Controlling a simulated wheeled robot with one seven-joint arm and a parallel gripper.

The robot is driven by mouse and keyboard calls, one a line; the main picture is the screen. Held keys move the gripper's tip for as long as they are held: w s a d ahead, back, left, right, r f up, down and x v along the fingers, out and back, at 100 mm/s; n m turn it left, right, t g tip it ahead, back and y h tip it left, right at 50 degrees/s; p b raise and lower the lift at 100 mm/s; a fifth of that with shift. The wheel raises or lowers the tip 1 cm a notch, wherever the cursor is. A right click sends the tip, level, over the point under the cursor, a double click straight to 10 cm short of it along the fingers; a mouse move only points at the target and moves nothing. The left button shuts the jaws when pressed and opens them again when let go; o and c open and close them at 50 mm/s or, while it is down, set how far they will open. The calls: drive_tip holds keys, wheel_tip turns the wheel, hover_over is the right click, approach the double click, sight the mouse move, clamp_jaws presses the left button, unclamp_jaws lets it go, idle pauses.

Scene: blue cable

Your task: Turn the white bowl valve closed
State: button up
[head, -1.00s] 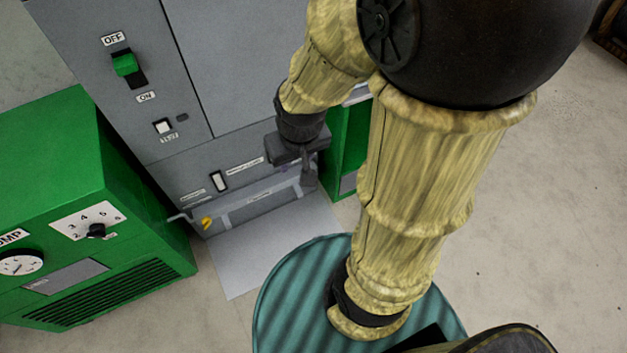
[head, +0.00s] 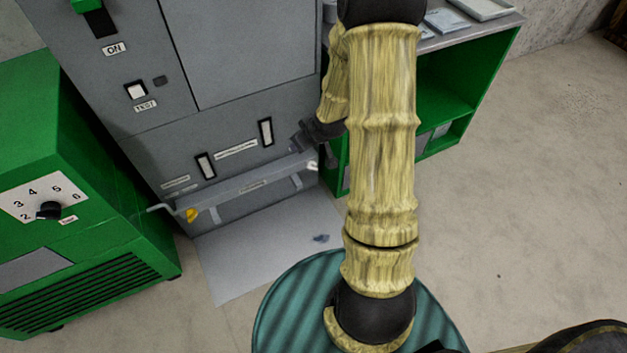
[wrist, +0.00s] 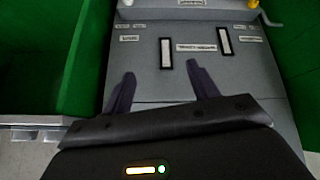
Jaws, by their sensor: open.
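A small white valve handle (head: 312,166) shows at the right end of the grey ledge low on the cabinet. In the wrist view a small white piece (wrist: 127,3) at the top edge, cut off by the frame, appears to be the same part. A yellow valve handle (head: 191,214) is at the ledge's left end and also shows in the wrist view (wrist: 254,4). My gripper (head: 300,150) is close above the white handle, near the cabinet front. In the wrist view its two fingers (wrist: 160,72) are apart with nothing between them.
The grey cabinet (head: 225,60) has two slot windows above the ledge. A green pump unit (head: 110,220) stands at left, a green shelf (head: 465,85) at right. A bent pipe (head: 158,208) sticks out at the ledge's left end. The grey floor plate (head: 245,255) bears a small dark bluish patch.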

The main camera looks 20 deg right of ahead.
sight(313, 169)
drive_tip(key=d+f+m+t+b, duration=0.1)
drive_tip(key=d+f+t+b, duration=0.2)
drive_tip(key=f+b, duration=0.6)
drive_tip(key=w+d+f+t+b, duration=0.1)
drive_tip(key=d+f+t+b, duration=0.3)
drive_tip(key=f+b, duration=0.5)
drive_tip(key=d+f+m+t+b, duration=0.1)
drive_tip(key=d+f+t+b, duration=0.3)
drive_tip(key=f, duration=2.2)
drive_tip(key=d+b, duration=0.1)
drive_tip(key=b, duration=0.5)
drive_tip(key=shift+w+f+m, duration=0.2)
drive_tip(key=shift+w+m, duration=0.1)
drive_tip(key=shift+w, duration=0.05)
drive_tip(key=shift+w+a, duration=0.1)
drive_tip(key=w+b, duration=0.2)
drive_tip(key=w, duration=0.3)
drive_tip(key=w+b, duration=0.3)
drive_tip(key=w, duration=0.3)
drive_tip(key=w+b, duration=0.2)
drive_tip(key=w, duration=0.3)
drive_tip(key=shift+w+a+f+b, duration=0.15)
drive_tip(key=shift+w+a+b, duration=0.1)
drive_tip(key=shift+b, duration=0.05)
drive_tip(key=shift+w, duration=0.35)
drive_tip(key=c, duration=1)
